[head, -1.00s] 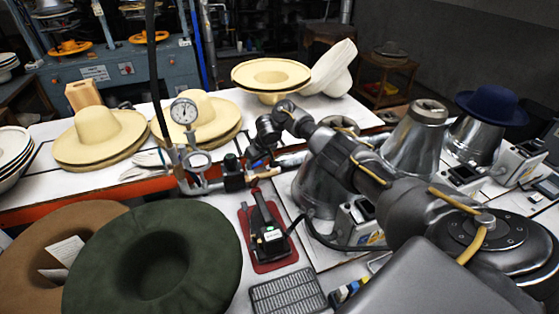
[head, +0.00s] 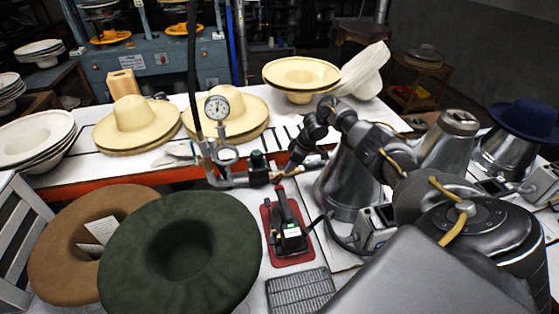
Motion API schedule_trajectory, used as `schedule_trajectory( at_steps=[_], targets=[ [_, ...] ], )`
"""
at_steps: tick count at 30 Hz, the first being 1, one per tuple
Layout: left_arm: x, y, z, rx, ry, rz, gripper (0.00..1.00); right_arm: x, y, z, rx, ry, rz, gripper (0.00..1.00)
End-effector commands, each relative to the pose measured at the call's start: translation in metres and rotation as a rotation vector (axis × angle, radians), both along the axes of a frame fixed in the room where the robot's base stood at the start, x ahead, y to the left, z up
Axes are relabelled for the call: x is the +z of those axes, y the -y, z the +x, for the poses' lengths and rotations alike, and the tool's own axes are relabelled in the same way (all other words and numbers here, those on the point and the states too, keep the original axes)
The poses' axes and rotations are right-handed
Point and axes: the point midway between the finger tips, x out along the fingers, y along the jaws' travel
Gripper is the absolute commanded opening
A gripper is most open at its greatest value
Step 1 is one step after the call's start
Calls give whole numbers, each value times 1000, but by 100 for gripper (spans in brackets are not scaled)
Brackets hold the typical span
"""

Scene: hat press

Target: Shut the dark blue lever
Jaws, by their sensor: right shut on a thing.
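A grey metal pipe assembly (head: 222,178) with a round white dial gauge (head: 217,107) stands at the front edge of the far table. A dark valve body (head: 259,176) with a dark green knob (head: 257,159) sits at its right part. My right gripper (head: 286,170) reaches down from the upper right to just right of the valve body and is shut. The dark blue lever is mostly hidden by the dark fingers, which appear closed on it. I cannot make out its exact angle. My left gripper is not in view.
A black device on a red base (head: 289,246) stands just below the valve. A green hat (head: 180,250) and a brown hat (head: 88,245) lie at lower left. Metal hat forms (head: 350,184) stand close under my right arm. Cream hats (head: 137,123) lie behind.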

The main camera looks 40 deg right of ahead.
Motion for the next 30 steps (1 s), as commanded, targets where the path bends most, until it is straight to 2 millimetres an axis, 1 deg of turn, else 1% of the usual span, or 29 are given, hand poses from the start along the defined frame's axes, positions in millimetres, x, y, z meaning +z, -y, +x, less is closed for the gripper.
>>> schedule_trajectory(
  at_steps=[5,15,16,17,18,26,30],
  targets=[
    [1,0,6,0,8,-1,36,-1,5,-6,11,-1,2,15],
    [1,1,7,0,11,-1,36,-1,6,-6,11,-2,1,15],
    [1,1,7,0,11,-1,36,-1,5,-6,11,-3,2,58],
    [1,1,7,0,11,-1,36,-1,5,-6,11,-3,2,62],
    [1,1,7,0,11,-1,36,-1,5,-6,11,-3,2,65],
    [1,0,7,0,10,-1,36,0,5,-5,10,-1,1,65],
    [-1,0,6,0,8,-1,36,10,6,-4,10,2,1,65]
  ],
)
